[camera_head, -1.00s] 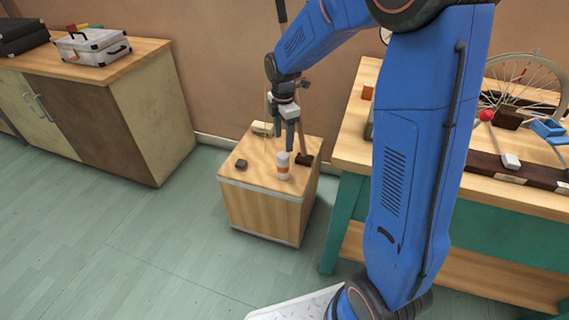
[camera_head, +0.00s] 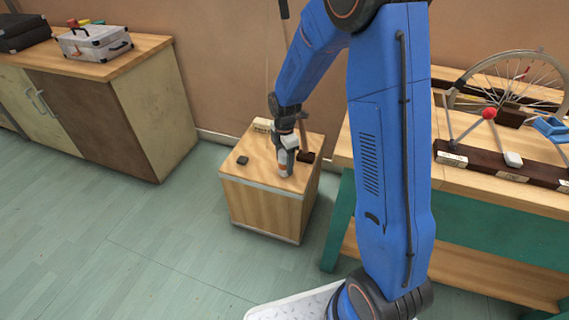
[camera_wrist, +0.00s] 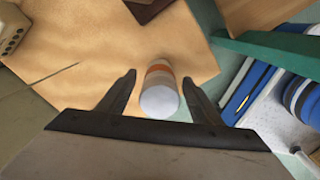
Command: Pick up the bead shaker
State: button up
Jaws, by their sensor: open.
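The bead shaker is a small white cylinder with an orange band (camera_wrist: 159,90), standing on the wooden box. In the wrist view it lies between the two fingers of my gripper (camera_wrist: 158,92), nearer the right finger. The fingers are open, and a gap shows on the left side of the shaker. In the head view my gripper (camera_head: 286,165) is low over the box top, and its fingers hide most of the shaker (camera_head: 284,173).
The wooden box (camera_head: 262,208) also bears a small dark block (camera_head: 242,160), a cream object (camera_head: 263,125) at the back and a dark brown piece (camera_head: 306,157) on the right. A teal-framed workbench (camera_head: 340,215) stands close on the right. Open floor lies to the left.

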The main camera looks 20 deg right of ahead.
jog(key=shift+f, duration=1.25)
jog(key=shift+c, duration=0.7)
jog(key=c, duration=1.1)
